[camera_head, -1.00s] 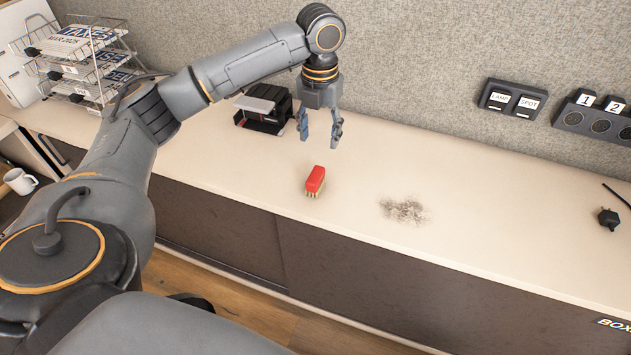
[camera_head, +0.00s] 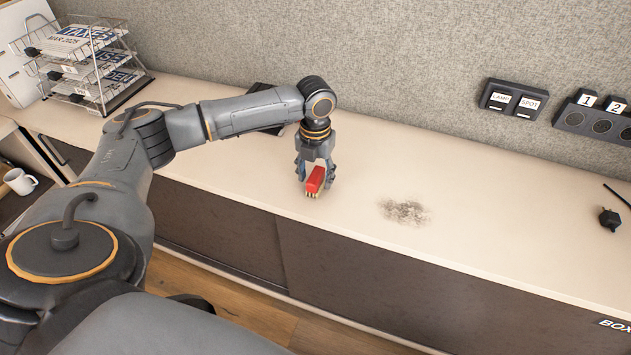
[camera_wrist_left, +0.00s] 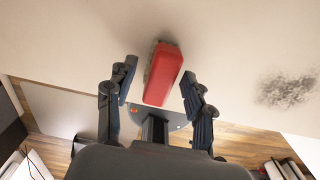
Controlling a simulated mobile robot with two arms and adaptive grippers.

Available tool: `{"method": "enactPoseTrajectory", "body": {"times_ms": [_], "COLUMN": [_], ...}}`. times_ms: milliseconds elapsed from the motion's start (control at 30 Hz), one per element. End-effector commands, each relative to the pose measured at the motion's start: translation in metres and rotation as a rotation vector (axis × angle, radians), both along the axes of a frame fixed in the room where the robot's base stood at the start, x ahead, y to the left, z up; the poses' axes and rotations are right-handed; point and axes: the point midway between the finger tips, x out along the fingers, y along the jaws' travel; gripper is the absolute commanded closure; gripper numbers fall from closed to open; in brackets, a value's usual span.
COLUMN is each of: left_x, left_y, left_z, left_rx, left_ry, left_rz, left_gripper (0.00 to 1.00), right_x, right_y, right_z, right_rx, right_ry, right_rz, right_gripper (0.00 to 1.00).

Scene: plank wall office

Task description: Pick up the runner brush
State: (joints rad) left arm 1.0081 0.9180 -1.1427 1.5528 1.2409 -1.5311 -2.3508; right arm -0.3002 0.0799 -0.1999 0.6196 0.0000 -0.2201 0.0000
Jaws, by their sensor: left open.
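The runner brush (camera_head: 316,180) has a red back and pale bristles and rests on the cream counter (camera_head: 250,172). In the left wrist view the brush (camera_wrist_left: 163,75) lies between and just beyond the two finger tips. My left gripper (camera_head: 315,176) has come down over the brush, with a finger on either side of it. In the left wrist view its fingers (camera_wrist_left: 160,90) are apart, with visible gaps to the brush. My right gripper is not in view.
A dark grey smudge (camera_head: 404,212) lies right of the brush. A black box (camera_head: 272,92) is partly hidden behind my left arm. A wire tray rack (camera_head: 85,65) stands at the back left. A plug (camera_head: 609,219) lies at the right. The counter between smudge and plug is clear.

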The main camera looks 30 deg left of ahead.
Motion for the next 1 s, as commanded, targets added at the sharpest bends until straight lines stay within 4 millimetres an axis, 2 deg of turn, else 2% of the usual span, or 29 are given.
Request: {"method": "enactPoseTrajectory", "body": {"times_ms": [200,467,800,1000], "left_x": [0.0,0.0,0.0,0.001], "left_y": [0.0,0.0,0.0,-0.001], "left_z": [-0.001,-0.001,0.001,0.017], "left_rx": [0.0,0.0,-0.001,0.0], "left_ry": [-0.001,-0.001,-0.001,-0.003], "left_rz": [-0.001,-0.001,-0.001,-0.001], "left_gripper": [0.47,1.0,1.0,1.0], "right_x": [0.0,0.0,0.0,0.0], "right_y": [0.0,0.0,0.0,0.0], "right_z": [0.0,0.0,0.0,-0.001], "right_rx": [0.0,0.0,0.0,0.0], "right_ry": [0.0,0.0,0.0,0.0], "right_rz": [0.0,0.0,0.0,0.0], "right_gripper": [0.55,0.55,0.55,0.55]}}
